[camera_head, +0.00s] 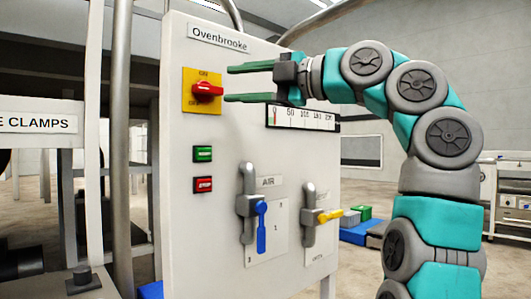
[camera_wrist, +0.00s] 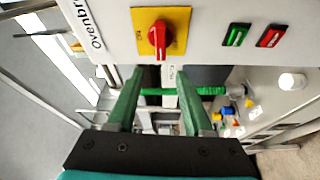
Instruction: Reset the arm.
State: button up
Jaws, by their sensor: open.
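My gripper (camera_head: 229,84) is open, with two green fingers pointing left toward the white Ovenbrooke control panel (camera_head: 225,125). Nothing is between the fingers. A red rotary switch (camera_head: 207,90) on a yellow plate sits on the panel just beyond the fingertips, its handle lying sideways. The wrist view shows the open gripper (camera_wrist: 160,73) with the red switch (camera_wrist: 158,35) ahead of it, apart from the fingertips. My teal and grey arm is raised and bent to the right of the panel.
Below the switch are a green button (camera_head: 203,154) and a red button (camera_head: 203,185). A gauge (camera_head: 303,117) is beneath my gripper. Metal pipes (camera_head: 119,150) stand at left.

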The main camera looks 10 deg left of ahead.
jog(key=w+d+f+m+t+h, duration=0.1)
jog(key=w+d+f+m+h, duration=0.25)
jog(key=w+f+m, duration=0.6)
jog(key=s+d+f+m+g+h, duration=0.1)
jog(key=s+d+f+m+h, duration=0.3)
jog(key=f, duration=0.7)
jog(key=s+f+m+g+h, duration=0.1)
jog(key=s+f+m+h, duration=0.15)
jog(key=f+m, duration=0.6)
jog(key=s+d+f+m+g+h, duration=0.2)
jog(key=s+d+f, duration=0.4)
jog(key=s+f, duration=0.5)
jog(key=s+d+f+m+g+h, duration=0.2)
jog(key=s+d+f, duration=0.4)
jog(key=s+f, duration=0.5)
jog(key=s+d+f+m+g+h, duration=0.2)
jog(key=s+d+f+m, duration=0.3)
jog(key=s+f, duration=0.6)
notch_tip(320, 180, down, 2)
jog(key=shift+d+f+h, duration=0.1)
jog(key=shift+d+h, duration=0.6)
jog(key=shift+d, duration=0.3)
